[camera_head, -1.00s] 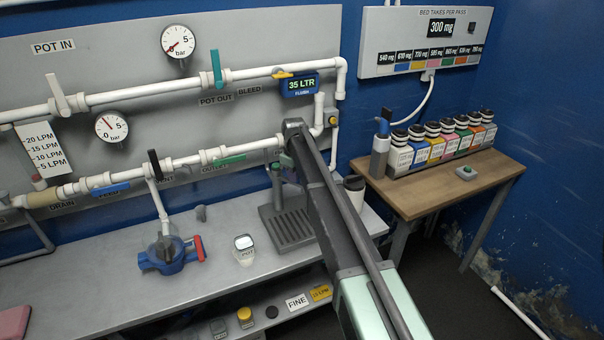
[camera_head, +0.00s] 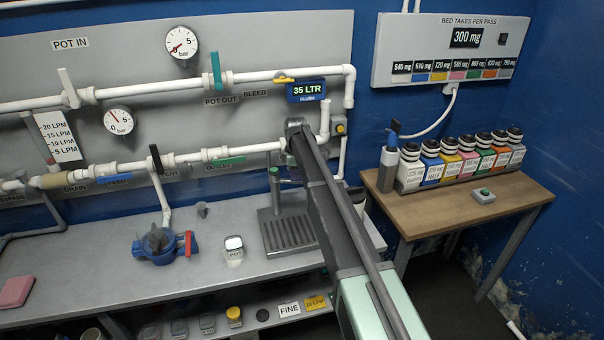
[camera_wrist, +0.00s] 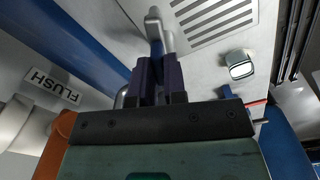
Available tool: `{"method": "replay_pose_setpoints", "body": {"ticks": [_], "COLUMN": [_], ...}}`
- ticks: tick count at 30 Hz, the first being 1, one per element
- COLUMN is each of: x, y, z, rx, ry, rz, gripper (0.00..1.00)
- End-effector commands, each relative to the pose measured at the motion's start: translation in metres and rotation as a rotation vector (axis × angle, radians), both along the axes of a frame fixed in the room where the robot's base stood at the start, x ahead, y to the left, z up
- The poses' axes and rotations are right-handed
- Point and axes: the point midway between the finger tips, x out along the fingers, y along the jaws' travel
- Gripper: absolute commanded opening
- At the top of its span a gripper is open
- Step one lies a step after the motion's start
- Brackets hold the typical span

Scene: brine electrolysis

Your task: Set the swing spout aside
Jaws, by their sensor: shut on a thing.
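In the wrist view, my gripper (camera_wrist: 158,75) is shut, its two dark fingers close together around a grey metal tube. This tube looks like the swing spout (camera_wrist: 153,22); it has a rounded end and shows beyond the fingertips. The part between the fingers is hidden. The slotted drip tray (camera_wrist: 215,18) lies below it in that view. In the head view, my arm hides the gripper and the spout. The drip tray (camera_head: 290,232) and its upright post (camera_head: 275,185) stand just left of my arm there.
A small pot (camera_head: 234,247) stands on the grey bench (camera_head: 95,272) left of the tray. A blue valve body (camera_head: 160,247) sits farther left. White pipes (camera_head: 230,152) run along the back panel. A wooden side table (camera_head: 500,200) with several labelled bottles is at right.

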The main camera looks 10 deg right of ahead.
Motion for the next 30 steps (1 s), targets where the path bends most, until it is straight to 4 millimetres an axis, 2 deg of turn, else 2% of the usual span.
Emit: {"method": "replay_pose_setpoints", "body": {"ticks": [12, 13, 18, 26, 30], "x": [0.001, 0.001, 0.0, 0.001, 0.001], "y": [0.002, 0.002, 0.003, 0.003, 0.003], "z": [0.0, 0.0, 0.0, 0.001, 0.014], "rx": [-0.001, -0.001, -0.001, -0.001, -0.001], "ry": [0.0, 0.0, 0.0, 0.0, 0.0], "rz": [0.01, 0.01, 0.01, 0.01, 0.01], "gripper": [0.0, 0.14, 0.38, 0.38, 0.38]}}
